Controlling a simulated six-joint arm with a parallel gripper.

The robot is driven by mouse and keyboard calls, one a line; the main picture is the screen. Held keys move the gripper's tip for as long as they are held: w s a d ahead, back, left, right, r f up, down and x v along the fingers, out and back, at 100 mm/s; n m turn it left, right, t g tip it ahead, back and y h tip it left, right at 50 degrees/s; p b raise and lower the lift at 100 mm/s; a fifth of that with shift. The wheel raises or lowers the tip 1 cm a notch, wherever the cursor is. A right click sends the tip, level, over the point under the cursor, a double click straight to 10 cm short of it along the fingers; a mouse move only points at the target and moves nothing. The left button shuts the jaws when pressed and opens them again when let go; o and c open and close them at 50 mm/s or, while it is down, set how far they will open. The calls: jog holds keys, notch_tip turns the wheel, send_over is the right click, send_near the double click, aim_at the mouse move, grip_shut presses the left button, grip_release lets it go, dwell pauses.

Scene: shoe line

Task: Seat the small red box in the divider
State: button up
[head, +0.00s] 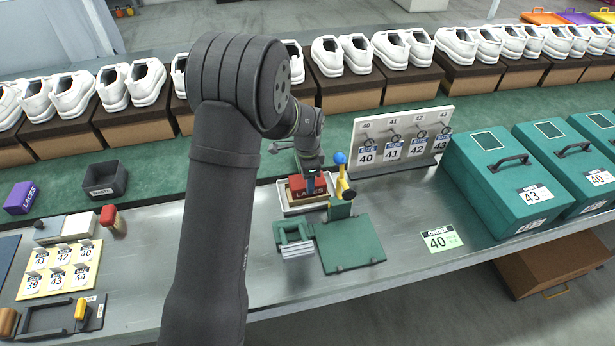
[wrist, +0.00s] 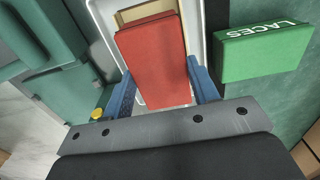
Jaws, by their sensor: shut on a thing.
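The small red box (head: 303,190), marked LACES, is held between the blue fingers of my gripper (head: 311,184). In the wrist view the red box (wrist: 152,68) fills the space between the fingers of my gripper (wrist: 162,84). A tan divider (head: 312,201) lies in a white tray (head: 291,211) under the red box. The divider (wrist: 140,12) also shows beyond the box's far end in the wrist view, inside the tray (wrist: 104,14). The box covers much of the divider, and I cannot tell whether it touches the divider's floor.
A green LACES box (wrist: 262,52) lies beside the tray. A yellow post with a blue ball (head: 340,160) stands close to the tray's right. A tag board (head: 400,145) is behind it; a green clipboard-like plate (head: 350,243) lies in front.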

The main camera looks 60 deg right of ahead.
jog(key=shift+f, duration=0.85)
dwell(0.3)
jog(key=o, duration=1)
jog(key=shift+c, duration=0.2)
notch_tip(320, 180, up, 17)
jog(key=shift+r, duration=0.15)
notch_tip(320, 180, down, 17)
jog(key=shift+f, duration=0.2)
jog(key=shift+r, duration=0.1)
dwell(0.4)
